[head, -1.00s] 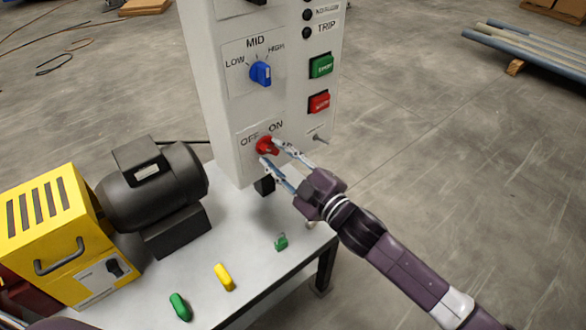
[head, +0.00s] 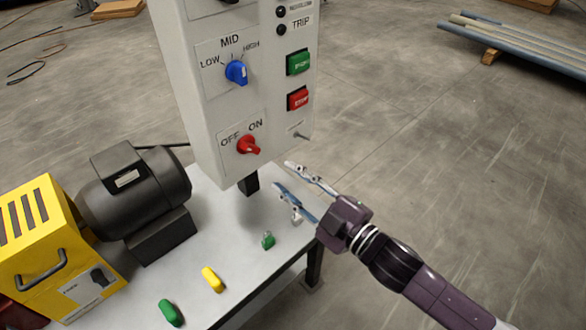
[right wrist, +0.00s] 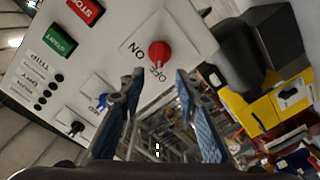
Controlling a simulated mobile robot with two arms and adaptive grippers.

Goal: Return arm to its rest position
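My right gripper (head: 292,188) is open and empty, to the right of and below the red OFF/ON knob (head: 248,146) on the grey control panel (head: 215,125). There is a clear gap between the fingers and the knob. In the right wrist view the two fingers (right wrist: 152,95) are spread, with the red knob (right wrist: 159,54) beyond them and nothing between them. The knob's handle points toward the lower right in the head view. My left gripper does not show in either view.
The white table (head: 235,210) carries a dark motor (head: 135,190), a yellow box (head: 45,250), two green pieces (head: 171,312) and a yellow piece (head: 212,279). The panel also has a blue knob (head: 236,72), a green button (head: 299,62) and a red button (head: 298,98).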

